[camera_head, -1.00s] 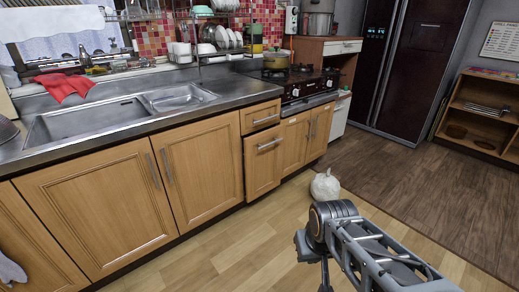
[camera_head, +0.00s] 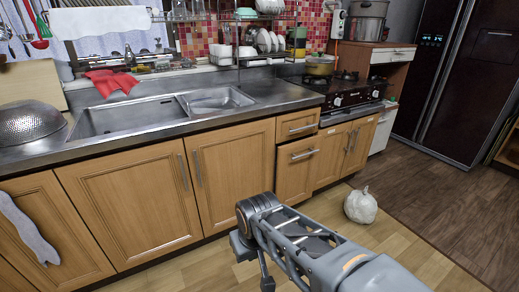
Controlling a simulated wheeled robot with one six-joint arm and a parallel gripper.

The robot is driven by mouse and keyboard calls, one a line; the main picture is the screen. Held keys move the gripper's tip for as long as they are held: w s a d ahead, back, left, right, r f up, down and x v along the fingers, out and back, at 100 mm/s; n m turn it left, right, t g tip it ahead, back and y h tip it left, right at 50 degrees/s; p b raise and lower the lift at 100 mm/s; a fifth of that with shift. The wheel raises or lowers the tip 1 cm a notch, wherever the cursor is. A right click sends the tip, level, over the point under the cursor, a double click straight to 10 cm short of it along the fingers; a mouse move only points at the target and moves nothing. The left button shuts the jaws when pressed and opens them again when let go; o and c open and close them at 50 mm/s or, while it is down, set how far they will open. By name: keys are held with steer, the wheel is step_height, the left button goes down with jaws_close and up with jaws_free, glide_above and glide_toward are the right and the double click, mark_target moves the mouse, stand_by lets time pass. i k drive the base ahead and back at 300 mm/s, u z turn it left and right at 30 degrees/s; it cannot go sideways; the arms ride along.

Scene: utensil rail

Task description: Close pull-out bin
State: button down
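The likely pull-out bin is a tall wooden front (camera_head: 297,172) with a horizontal bar handle, under a small drawer (camera_head: 297,125) in the counter's base cabinets. It looks nearly in line with its neighbours; I cannot tell exactly how far it stands out. No bin interior shows. My grey arm crosses the lower middle of the view, with a joint below and left of this front. The arm appears apart from the cabinets. My gripper's fingers are not in view.
A white bag (camera_head: 361,206) sits on the floor right of the bin front. Wooden cabinet doors (camera_head: 131,206) run along the left under the steel sink (camera_head: 130,117). A stove (camera_head: 350,95) and dark fridge (camera_head: 460,80) stand at the right. The right floor is mostly clear.

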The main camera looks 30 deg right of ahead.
mark_target(296, 167)
steer(key=u, duration=0.15)
steer(key=i, duration=0.75)
steer(key=z, duration=0.6)
steer(key=i, duration=0.45)
steer(key=z, duration=0.4)
